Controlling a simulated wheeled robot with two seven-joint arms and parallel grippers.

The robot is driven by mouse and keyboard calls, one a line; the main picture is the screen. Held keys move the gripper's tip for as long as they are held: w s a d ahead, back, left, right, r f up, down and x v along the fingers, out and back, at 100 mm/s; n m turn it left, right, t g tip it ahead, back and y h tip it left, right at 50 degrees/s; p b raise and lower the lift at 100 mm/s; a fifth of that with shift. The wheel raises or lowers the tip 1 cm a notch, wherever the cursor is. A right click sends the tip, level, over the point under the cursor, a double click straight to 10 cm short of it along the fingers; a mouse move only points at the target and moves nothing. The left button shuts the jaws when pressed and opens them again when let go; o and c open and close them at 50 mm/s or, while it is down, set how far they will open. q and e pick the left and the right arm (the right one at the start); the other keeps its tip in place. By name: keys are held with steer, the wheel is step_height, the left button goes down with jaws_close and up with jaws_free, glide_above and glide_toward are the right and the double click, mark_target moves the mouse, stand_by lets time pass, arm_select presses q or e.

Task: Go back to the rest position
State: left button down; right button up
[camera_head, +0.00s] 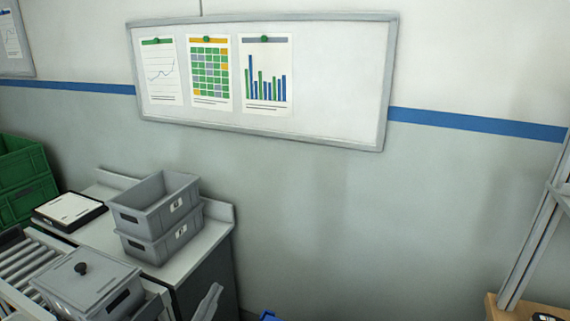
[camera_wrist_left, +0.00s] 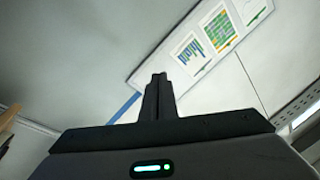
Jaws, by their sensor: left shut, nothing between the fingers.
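My left gripper (camera_wrist_left: 159,78) shows in the left wrist view. Its two dark fingers are together with nothing between them, pointing toward the wall and the whiteboard, and touch nothing that I can see. I cannot clearly make out either gripper in the head view. My right gripper is in neither view.
A lidded grey box (camera_head: 85,285) is on the roller conveyor (camera_head: 22,262). Green crates (camera_head: 25,170) stand left. A whiteboard (camera_head: 340,75) hangs on the wall.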

arm_select(q)
steer(key=s+a+f+n+g+y, duration=0.3)
steer(key=s+a+f+n+y, duration=0.15)
steer(key=f, duration=0.25)
steer(key=s+a+f+n+g+y, duration=0.3)
steer(key=s+a+f, duration=0.15)
steer(key=f, duration=0.25)
steer(key=s+d+f+g+h, duration=0.1)
steer(key=s+f+g, duration=0.4)
steer(key=s, duration=0.6)
steer(key=s+d+f+g+h, duration=0.1)
steer(key=s+f+g, duration=0.4)
steer(key=s, duration=0.7)
step_height(320, 180, down, 33)
steer(key=s+g+b, duration=0.1)
steer(key=b, duration=0.4)
steer(key=s+a+f+b, duration=0.1)
steer(key=s+f, duration=0.8)
steer(key=f, duration=0.2)
steer(key=s+a+f+g+b, duration=0.1)
steer(key=s+f+b, duration=0.1)
steer(key=s+f, duration=0.7)
steer(key=shift+a+f, duration=0.35)
steer(key=shift+f, duration=0.5)
